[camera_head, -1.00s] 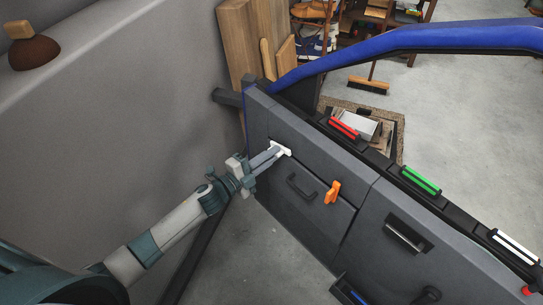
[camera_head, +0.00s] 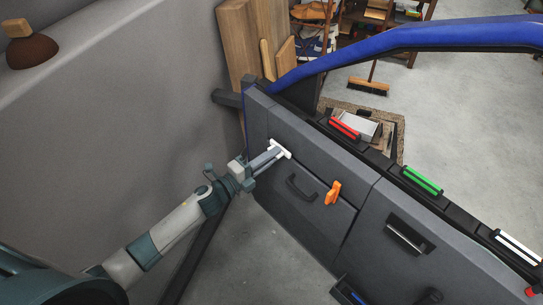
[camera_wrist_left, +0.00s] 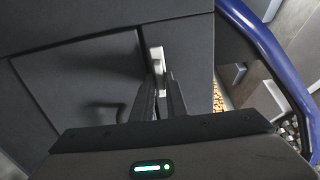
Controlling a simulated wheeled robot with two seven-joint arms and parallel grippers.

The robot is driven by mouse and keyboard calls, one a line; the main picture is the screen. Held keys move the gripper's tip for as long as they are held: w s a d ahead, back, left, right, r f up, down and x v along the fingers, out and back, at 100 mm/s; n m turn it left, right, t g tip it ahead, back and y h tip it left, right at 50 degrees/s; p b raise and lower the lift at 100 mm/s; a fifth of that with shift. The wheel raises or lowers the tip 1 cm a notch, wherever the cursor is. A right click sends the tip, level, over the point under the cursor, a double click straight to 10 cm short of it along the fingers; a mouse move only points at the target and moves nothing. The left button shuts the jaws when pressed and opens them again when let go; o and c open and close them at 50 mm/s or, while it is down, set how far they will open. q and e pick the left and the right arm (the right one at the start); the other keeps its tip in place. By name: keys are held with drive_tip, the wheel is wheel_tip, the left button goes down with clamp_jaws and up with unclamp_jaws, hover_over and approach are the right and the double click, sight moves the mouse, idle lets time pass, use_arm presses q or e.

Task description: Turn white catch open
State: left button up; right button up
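The white catch (camera_head: 281,148) sits on the upper left part of the dark grey door panel (camera_head: 318,156), above a dark pull handle (camera_head: 301,187). My left gripper (camera_head: 275,153) reaches it from the lower left. In the left wrist view the narrow fingers (camera_wrist_left: 163,84) stand close together, one on each side of the white catch (camera_wrist_left: 157,62), and appear closed on it. The finger contact is partly hidden. My right gripper is in neither view.
An orange catch (camera_head: 333,192) is to the right of the white one. Red (camera_head: 344,128), green (camera_head: 422,180) and white (camera_head: 517,246) striped pieces lie along the door's top. A blue frame (camera_head: 420,38) arches above it. Grey wall at left.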

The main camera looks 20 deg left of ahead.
use_arm(q)
drive_tip(key=shift+o, duration=1.2)
